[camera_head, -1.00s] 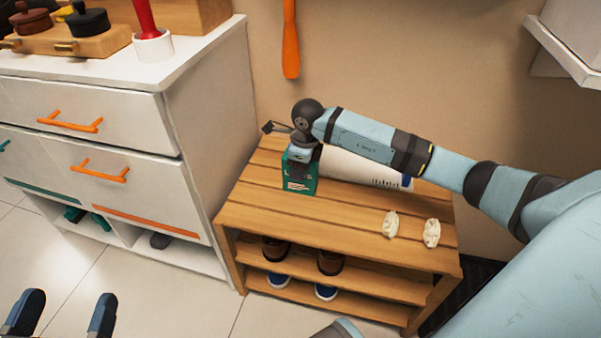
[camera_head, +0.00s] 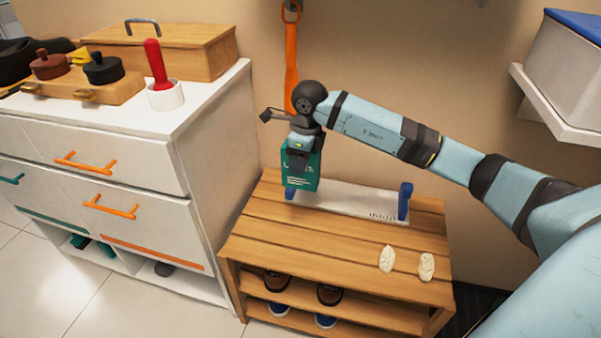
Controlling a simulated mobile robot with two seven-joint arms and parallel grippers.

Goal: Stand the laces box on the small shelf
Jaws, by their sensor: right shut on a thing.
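The laces box (camera_head: 299,174) is a small teal carton with white lettering. My right gripper (camera_head: 299,155) is shut on its top part and holds it upright. The box appears just above the back left of the slatted wooden bench (camera_head: 300,240), in front of a blue post. A white wall shelf (camera_head: 560,118) is at the right edge of the view, well to the right of the box; I cannot tell whether it is the small shelf. My left gripper is out of view.
A white board with blue end posts (camera_head: 350,199) lies at the bench's back. Two cream-coloured pieces (camera_head: 387,259) lie at its front right. A white box with a blue lid (camera_head: 576,62) occupies the wall shelf. A white dresser (camera_head: 110,170) stands left; an orange shoehorn (camera_head: 291,60) hangs behind.

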